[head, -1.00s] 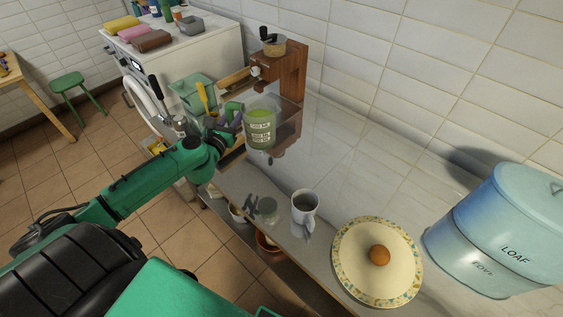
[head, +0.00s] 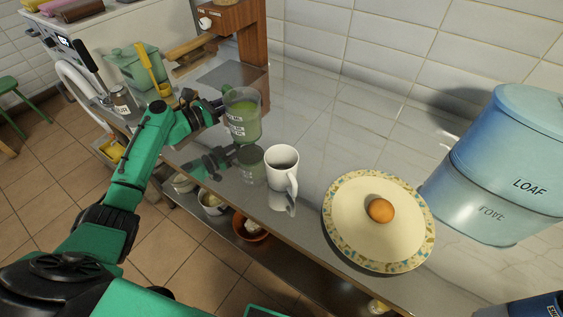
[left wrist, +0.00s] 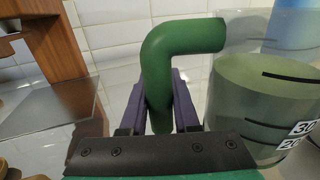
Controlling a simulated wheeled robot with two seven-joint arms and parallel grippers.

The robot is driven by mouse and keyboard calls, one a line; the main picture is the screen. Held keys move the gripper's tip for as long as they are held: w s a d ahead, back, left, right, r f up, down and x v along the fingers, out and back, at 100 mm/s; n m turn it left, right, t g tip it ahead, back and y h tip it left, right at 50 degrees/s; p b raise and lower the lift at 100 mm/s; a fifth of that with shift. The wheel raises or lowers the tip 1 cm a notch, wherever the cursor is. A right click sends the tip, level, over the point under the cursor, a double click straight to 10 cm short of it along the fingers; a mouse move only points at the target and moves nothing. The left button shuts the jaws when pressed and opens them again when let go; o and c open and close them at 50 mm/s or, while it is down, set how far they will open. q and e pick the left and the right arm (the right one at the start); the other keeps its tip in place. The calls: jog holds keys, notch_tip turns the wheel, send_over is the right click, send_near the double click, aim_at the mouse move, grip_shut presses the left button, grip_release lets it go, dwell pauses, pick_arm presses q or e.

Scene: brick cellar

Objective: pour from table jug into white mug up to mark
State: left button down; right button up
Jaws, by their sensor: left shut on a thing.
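The table jug (head: 244,124) is clear, with green contents, dark marks, white labels and a green handle. My left gripper (head: 217,108) is shut on that handle, which also shows between its purple fingers in the left wrist view (left wrist: 168,85). The jug (left wrist: 262,105) looks about upright, low over the counter; I cannot tell how large any gap beneath it is. The white mug (head: 280,174) stands upright on the counter, just right of and nearer than the jug, handle toward the front right. Its inside looks dark; no fill mark is readable. My right gripper is out of view.
A patterned plate (head: 336,233) with a brown egg-like thing (head: 381,210) lies right of the mug. A blue LOAF bin (head: 500,165) stands at the far right. A wooden stand (head: 252,40) is behind the jug. The shiny counter (head: 330,130) is clear behind the mug.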

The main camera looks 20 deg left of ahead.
aim_at(244, 92)
pick_arm(q)
jog(key=shift+s+r, duration=0.1)
jog(key=shift+r, duration=0.1)
jog(key=m+b, duration=0.1)
jog(key=f+m+b, duration=0.1)
jog(key=b, duration=0.1)
jog(key=shift+s+d+f, duration=0.15)
jog(key=shift+s+d, duration=0.15)
jog(key=shift+d, duration=0.05)
jog(key=shift+d+r+m+p, duration=0.1)
jog(key=shift+r+m+p, duration=0.2)
jog(key=shift+r+p, duration=0.25)
jog(key=shift+s+d+r+m, duration=0.35)
jog(key=shift+d+r+m, duration=0.1)
jog(key=shift+r+m, duration=0.2)
jog(key=shift+s+d+r+m, duration=0.3)
jog(key=shift+d+r+m, duration=0.1)
jog(key=shift+r+m, duration=0.25)
jog(key=shift+s+d+r, duration=0.1)
jog(key=shift+d, duration=0.05)
jog(key=shift+s+d+r+m, duration=0.15)
jog(key=shift+r+m, duration=0.1)
jog(key=shift+m, duration=0.15)
jog(key=shift+s+d+r+m+p, duration=0.2)
jog(key=shift+d+r+m+p, duration=0.15)
jog(key=shift+r, duration=0.2)
jog(key=shift+s+d+r+m+p, duration=0.2)
jog(key=shift+d+r+m, duration=0.15)
jog(key=shift+r, duration=0.15)
